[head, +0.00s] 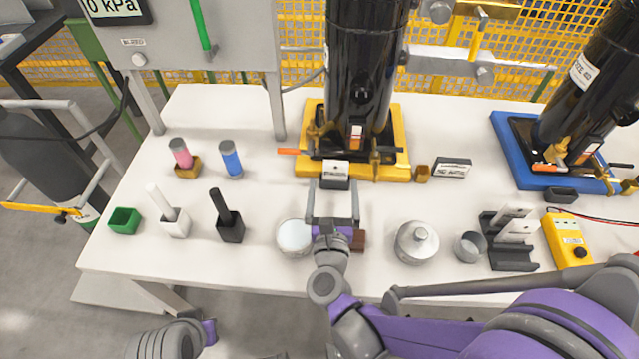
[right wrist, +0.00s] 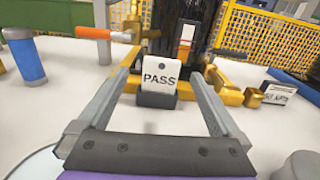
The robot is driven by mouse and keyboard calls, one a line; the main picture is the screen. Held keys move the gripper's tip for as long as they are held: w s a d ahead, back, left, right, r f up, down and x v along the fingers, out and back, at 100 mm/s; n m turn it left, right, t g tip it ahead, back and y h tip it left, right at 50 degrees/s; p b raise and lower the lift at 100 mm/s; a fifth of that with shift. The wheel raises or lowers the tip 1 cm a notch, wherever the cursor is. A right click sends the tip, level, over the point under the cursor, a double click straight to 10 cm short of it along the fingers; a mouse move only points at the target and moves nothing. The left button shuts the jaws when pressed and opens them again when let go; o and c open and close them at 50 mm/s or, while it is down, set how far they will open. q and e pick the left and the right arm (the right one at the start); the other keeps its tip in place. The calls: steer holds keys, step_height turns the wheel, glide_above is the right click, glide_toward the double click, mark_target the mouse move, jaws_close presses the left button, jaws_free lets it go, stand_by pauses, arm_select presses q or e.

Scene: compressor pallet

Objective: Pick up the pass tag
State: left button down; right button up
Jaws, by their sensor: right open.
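The pass tag (right wrist: 160,75) is a white plate with a hole at its top and the word PASS. It stands in a dark holder (right wrist: 156,100) on the white table, just in front of the yellow pallet. In the head view the tag (head: 336,168) is small and faces me. My right gripper (head: 333,190) is open and empty, its two fingers pointing at the tag. In the right wrist view the tag shows between the fingertips (right wrist: 158,82), with its holder slightly beyond them. I cannot tell any touch. My left gripper's fingers are not in view.
A round white-topped dish (head: 294,238) is left of my right gripper, with a small brown block (head: 358,240) to its right. A metal lidded pot (head: 417,242) stands farther right. A black cylinder (head: 352,70) rises behind the tag. A second sign (head: 453,168) stands to the right.

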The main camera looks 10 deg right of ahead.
mark_target(336, 162)
steer(key=shift+d+f+m, duration=0.15)
steer(key=shift+f+m, duration=0.15)
steer(key=shift+m, duration=0.1)
steer(key=shift+w+d+r, duration=0.1)
steer(key=shift+w+d, duration=0.1)
steer(key=shift+w, duration=0.05)
steer(key=b+x, duration=0.1)
steer(key=x, duration=0.9)
steer(key=shift+w, duration=0.1)
steer(key=c, duration=1.2)
